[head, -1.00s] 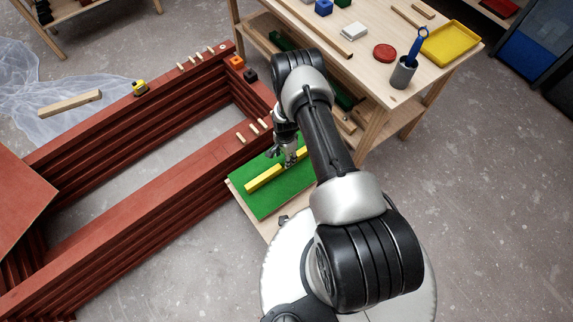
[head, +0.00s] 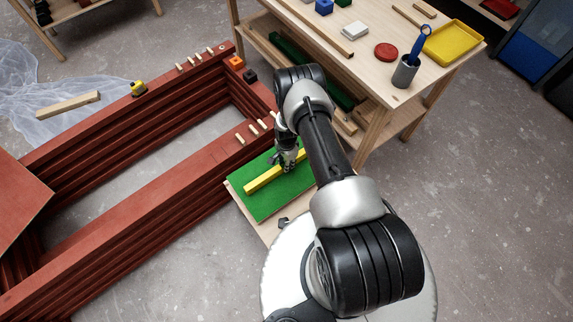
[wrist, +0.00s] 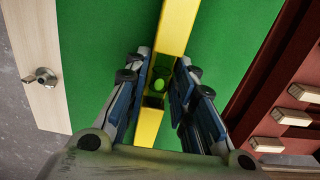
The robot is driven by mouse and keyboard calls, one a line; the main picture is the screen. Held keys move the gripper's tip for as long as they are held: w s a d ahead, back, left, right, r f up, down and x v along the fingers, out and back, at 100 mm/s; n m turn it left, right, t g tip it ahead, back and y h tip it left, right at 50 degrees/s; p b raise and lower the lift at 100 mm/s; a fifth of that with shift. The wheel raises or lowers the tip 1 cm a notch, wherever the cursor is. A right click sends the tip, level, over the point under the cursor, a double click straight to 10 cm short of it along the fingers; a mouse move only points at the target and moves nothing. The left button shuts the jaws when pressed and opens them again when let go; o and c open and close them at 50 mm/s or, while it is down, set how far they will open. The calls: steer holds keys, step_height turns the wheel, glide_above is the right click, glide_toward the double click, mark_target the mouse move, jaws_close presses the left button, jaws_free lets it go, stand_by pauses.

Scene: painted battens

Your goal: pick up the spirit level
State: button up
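The spirit level is a long yellow bar (head: 264,179) lying flat on a green board (head: 262,205) in the head view. In the wrist view the level (wrist: 176,28) runs from top to bottom, with a bright green vial near its middle. My gripper (wrist: 163,78) is down over the level, one blue-padded finger on each side of it near the vial. The pads look very close to its sides; I cannot tell whether they touch. In the head view my gripper (head: 288,165) partly hides the level's far half.
Dark red stacked battens (head: 130,215) stand left of the board, with small wooden pegs (head: 252,131) on top. A wooden workbench (head: 375,25) with a yellow tray (head: 455,42) and a grey cup (head: 405,72) stands beyond my arm.

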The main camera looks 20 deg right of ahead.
jaws_close()
steer(key=shift+r, duration=0.1)
